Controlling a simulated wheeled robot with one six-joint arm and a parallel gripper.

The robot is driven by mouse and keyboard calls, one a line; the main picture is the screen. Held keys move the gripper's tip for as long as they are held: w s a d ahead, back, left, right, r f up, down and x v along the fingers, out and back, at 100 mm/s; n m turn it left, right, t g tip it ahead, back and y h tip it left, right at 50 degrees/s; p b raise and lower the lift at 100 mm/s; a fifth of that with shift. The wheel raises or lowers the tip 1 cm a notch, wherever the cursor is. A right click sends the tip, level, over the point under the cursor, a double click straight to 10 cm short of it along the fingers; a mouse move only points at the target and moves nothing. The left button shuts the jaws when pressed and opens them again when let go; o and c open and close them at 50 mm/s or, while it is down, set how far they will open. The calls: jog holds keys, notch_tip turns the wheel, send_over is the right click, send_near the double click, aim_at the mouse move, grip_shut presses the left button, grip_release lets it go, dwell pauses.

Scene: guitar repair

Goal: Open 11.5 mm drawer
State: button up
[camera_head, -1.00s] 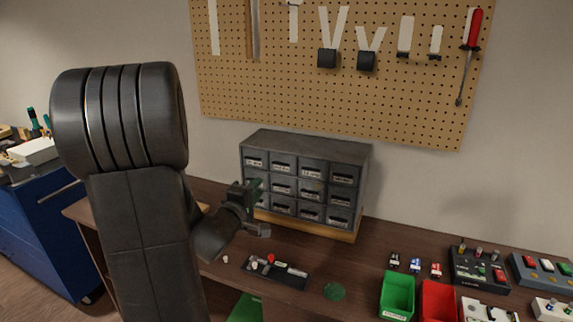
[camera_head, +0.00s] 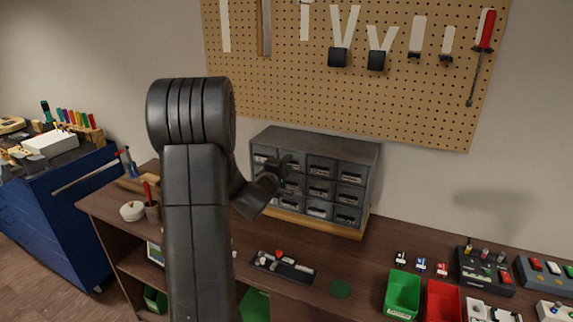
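A grey drawer cabinet (camera_head: 318,160) with several small labelled drawers stands on a wooden base at the back of the workbench. The drawer labels are too small to read, so I cannot tell which one is the 11.5 mm drawer. All the drawers I can see look shut. My gripper (camera_head: 286,170) is in front of the cabinet's left part, close to the upper and middle rows, and hides some drawer fronts there. Its fingers are dark and small in this view; I cannot tell whether they are open or touch a drawer.
A pegboard (camera_head: 300,85) hangs behind. A blue cabinet (camera_head: 55,215) stands at left.

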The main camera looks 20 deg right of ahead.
jog(key=shift+c, duration=0.3)
grip_shut()
dwell(1.2)
